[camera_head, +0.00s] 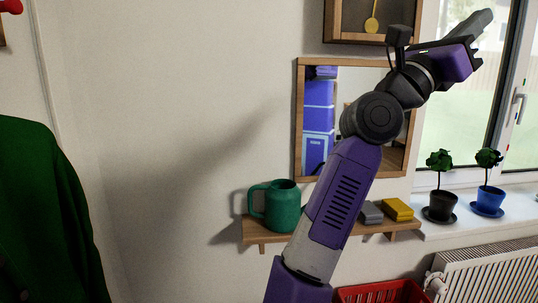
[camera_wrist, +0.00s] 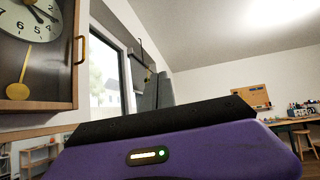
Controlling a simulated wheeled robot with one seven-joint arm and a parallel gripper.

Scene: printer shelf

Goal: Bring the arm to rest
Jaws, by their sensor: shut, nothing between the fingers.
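My arm rises from the bottom middle of the head view and bends up to the right. My gripper (camera_head: 486,16) is at the top right, its grey fingers shut and empty, pointing up and to the right in front of the window. In the wrist view the purple gripper housing fills the bottom, and the dark grey fingers (camera_wrist: 158,90) stand up behind its black edge. The gripper touches nothing that I can see.
A wall shelf (camera_head: 256,230) behind my arm holds a green mug (camera_head: 283,206), a grey block (camera_head: 370,211) and a yellow block (camera_head: 397,208). A mirror (camera_head: 299,115), pendulum clock (camera_head: 346,20), window sill with two potted plants (camera_head: 440,190) and radiator (camera_head: 490,272) are close by.

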